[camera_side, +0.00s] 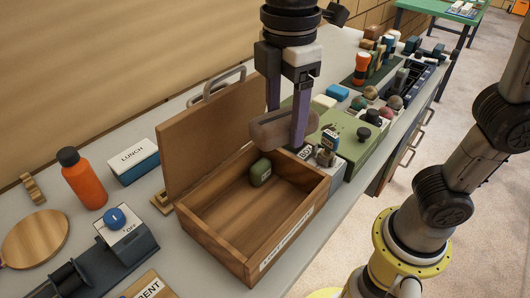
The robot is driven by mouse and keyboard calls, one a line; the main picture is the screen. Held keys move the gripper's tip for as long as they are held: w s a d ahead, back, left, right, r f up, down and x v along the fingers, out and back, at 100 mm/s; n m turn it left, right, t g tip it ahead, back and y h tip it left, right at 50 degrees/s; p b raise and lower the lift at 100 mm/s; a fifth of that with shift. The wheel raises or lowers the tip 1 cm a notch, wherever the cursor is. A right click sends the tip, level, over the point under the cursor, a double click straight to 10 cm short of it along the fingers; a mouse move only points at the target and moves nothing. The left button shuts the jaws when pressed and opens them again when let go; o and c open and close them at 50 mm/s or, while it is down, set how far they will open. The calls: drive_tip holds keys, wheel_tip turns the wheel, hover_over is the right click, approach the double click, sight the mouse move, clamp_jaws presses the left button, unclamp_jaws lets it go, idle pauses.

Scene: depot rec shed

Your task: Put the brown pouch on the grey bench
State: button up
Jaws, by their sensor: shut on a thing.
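The brown pouch (268,131) is a small, rounded, dull brown bundle. My gripper (286,128) is shut on it, with one purple-grey finger in front and the other partly hidden behind. The pouch is held above the back right part of an open wooden box (221,250) and appears clear of it. The grey bench (108,211) runs from the lower left to the upper right under the box and the other goods.
The box's brown lid (205,135) stands upright, and a green item (260,172) lies inside. An orange bottle (83,180), a lunch box (134,163) and a round wooden board (35,238) stand left. A green panel (365,148) and several small goods crowd the right.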

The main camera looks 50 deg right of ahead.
drive_tip(key=w+r+m, duration=0.6)
drive_tip(key=w+r, duration=0.2)
drive_tip(key=r, duration=0.5)
drive_tip(key=w+d+f+m, duration=0.6)
drive_tip(key=w+d+f, duration=0.9)
drive_tip(key=w+d, duration=0.4)
wheel_tip(320, 180, down, 6)
drive_tip(key=d, duration=0.1)
drive_tip(key=s+a+f+n, duration=0.1)
drive_tip(key=s+a+f, duration=0.4)
drive_tip(key=f, duration=0.4)
wheel_tip(320, 180, up, 19)
drive_tip(key=s+m, duration=0.3)
drive_tip(key=f, duration=2.7)
drive_tip(key=shift+w+d+f, duration=0.15)
drive_tip(key=shift+w+d, duration=0.05)
drive_tip(key=shift+f, duration=0.1)
